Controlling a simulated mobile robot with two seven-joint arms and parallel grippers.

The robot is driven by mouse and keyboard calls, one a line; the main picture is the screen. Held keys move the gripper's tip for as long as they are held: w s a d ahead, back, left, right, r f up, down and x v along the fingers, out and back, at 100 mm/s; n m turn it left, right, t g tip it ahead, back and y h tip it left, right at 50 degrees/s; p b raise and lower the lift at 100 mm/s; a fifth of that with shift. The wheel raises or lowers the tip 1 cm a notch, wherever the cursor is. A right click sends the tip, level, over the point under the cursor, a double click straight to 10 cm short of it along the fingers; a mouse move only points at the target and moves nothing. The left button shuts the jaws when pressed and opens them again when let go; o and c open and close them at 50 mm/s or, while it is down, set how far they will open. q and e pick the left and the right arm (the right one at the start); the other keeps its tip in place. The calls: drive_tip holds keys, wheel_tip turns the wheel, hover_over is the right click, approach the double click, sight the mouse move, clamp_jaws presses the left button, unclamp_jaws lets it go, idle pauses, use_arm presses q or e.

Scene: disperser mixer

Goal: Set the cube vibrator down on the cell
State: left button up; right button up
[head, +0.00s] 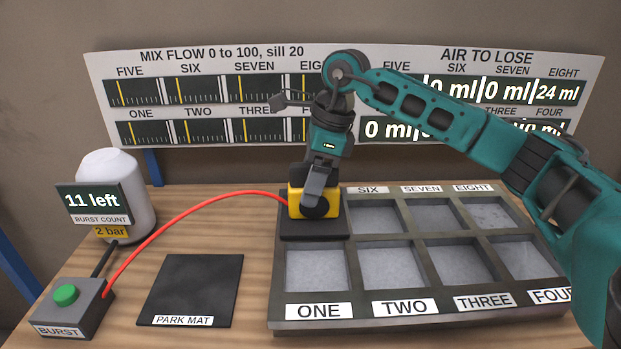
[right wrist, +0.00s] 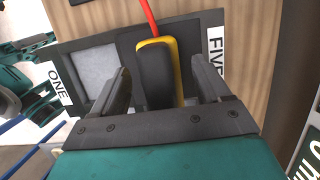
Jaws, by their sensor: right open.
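The cube vibrator (head: 299,206) is a yellow block with a dark round front on a flat black plate. It sits over cell FIVE of the tray (head: 400,316), behind cell ONE (head: 318,270), and its plate covers that cell. A red hose runs from it. In the right wrist view the yellow and black vibrator (right wrist: 158,75) stands between the spread fingers of my right gripper (right wrist: 160,85), with gaps on both sides. In the head view my right gripper (head: 319,188) reaches down over the vibrator from above. My left gripper is not seen.
The empty black park mat (head: 192,290) lies left of the tray. The BURST box (head: 70,306) with a green button and the white tank (head: 122,180) stand at far left. The red hose (head: 190,213) arches over the table. Display boards (head: 215,62) stand at the back.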

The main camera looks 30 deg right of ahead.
drive_tip(key=p+v, duration=0.1)
drive_tip(key=v, duration=1.1)
drive_tip(key=shift+r, duration=0.35)
drive_tip(key=shift+s, duration=0.1)
